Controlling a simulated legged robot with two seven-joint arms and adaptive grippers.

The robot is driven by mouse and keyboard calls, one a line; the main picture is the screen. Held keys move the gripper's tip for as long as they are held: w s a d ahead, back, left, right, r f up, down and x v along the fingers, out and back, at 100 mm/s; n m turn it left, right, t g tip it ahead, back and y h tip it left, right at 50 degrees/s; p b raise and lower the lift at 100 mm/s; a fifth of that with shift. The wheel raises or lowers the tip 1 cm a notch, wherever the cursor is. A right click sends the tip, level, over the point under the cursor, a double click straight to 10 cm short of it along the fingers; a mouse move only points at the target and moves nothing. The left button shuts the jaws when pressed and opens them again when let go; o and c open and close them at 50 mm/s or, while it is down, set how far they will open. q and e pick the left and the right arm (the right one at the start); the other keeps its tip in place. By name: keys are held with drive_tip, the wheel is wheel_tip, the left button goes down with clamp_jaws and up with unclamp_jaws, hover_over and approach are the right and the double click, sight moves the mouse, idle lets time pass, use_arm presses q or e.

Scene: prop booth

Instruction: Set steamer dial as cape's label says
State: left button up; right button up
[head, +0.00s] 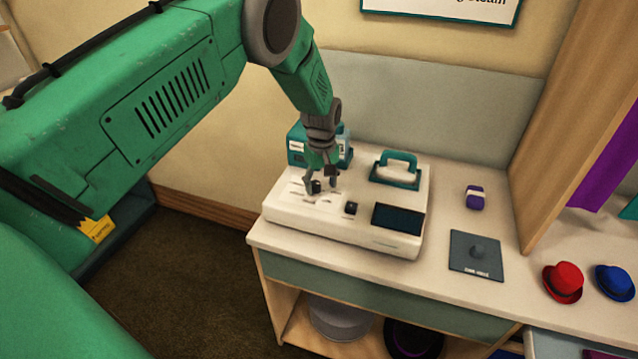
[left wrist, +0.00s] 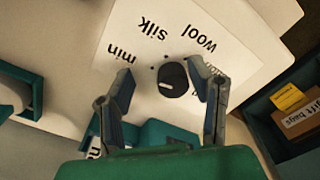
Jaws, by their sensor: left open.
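The white steamer (head: 290,213) stands on the counter's left part, with a dark screen (head: 398,218) and a small black knob (head: 351,208). My left gripper (head: 321,183) points down over the steamer's left part, open, its fingers on either side of the black dial (left wrist: 173,79). I cannot tell whether they touch it. The dial has a white mark on its lower left edge in the left wrist view. Around it are printed "min", "silk", "wool" and a word partly hidden by a finger. No cape label is readable. My right gripper is out of view.
A teal-handled piece (head: 398,160) sits on the steamer's back right. A purple and white item (head: 475,197), a dark grey plate (head: 477,255), a red hat (head: 563,283) and a blue hat (head: 614,281) lie rightward. A wooden panel (head: 575,110) rises beside purple cloth (head: 607,165).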

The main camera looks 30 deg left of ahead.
use_arm(q)
drive_tip(key=c, duration=0.6)
drive_tip(key=shift+s+r, duration=0.1)
drive_tip(key=shift+s, duration=0.05)
clamp_jaws()
drive_tip(key=shift+a, duration=0.9)
drive_tip(key=shift+a+f, duration=0.2)
drive_tip(key=shift+a, duration=0.1)
drive_tip(key=shift+a+f, duration=0.1)
drive_tip(key=shift+f, duration=0.1)
drive_tip(key=shift+d, duration=0.35)
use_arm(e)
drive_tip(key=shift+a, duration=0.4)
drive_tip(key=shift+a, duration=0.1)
